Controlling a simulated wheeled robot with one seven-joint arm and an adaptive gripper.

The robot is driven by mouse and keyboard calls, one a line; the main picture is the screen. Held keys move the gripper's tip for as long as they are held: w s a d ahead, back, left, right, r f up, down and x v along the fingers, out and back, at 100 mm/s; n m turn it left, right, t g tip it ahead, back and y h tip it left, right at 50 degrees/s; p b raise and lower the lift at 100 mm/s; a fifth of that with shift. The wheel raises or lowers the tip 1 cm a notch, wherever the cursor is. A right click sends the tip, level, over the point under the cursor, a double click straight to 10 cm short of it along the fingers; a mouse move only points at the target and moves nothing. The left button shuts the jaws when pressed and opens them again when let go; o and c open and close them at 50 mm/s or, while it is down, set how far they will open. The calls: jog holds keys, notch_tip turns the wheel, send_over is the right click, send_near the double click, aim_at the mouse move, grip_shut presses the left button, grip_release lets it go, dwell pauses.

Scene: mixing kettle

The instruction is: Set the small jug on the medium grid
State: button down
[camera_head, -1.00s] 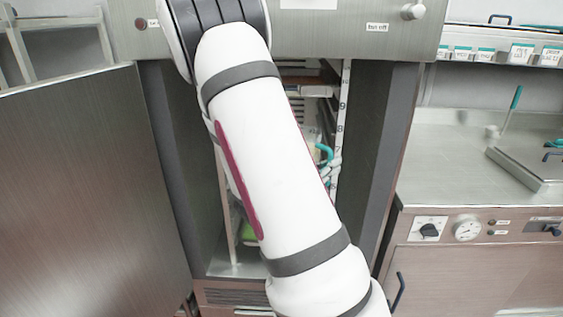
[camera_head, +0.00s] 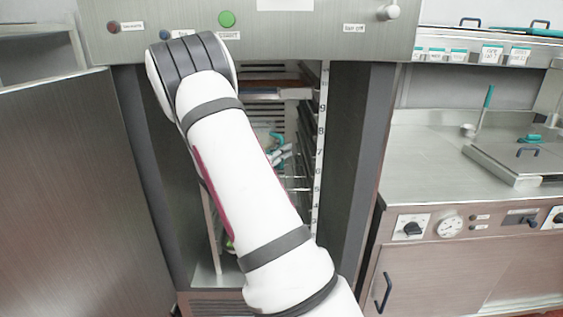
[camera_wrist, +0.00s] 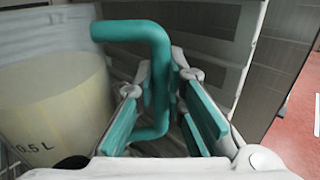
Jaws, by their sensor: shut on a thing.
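The small jug is a cream-coloured vessel marked 0.5 L, and its body (camera_wrist: 55,115) fills the left of the wrist view. Its bent teal handle (camera_wrist: 158,60) runs between my fingers. My gripper (camera_wrist: 162,92) is shut on this handle. In the head view my gripper (camera_head: 282,154) is inside the open cabinet, partly hidden by my arm, with teal showing at it. The jug's body is mostly hidden there. The medium grid cannot be made out with certainty; thin wires show below the jug at the wrist view's lower left edge.
The cabinet's numbered rail (camera_head: 320,130) stands just right of my gripper, with shelf levels behind. A brownish shelf or tray (camera_head: 270,90) lies above. The open door (camera_head: 70,180) is on the left. A steel counter (camera_head: 425,150) with a lidded basin stands at right.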

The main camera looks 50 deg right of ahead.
jog(key=shift+f, duration=1.65)
jog(key=c, duration=1.7)
grip_release()
jog(key=shift+f, duration=0.15)
jog(key=shift+o, duration=0.2)
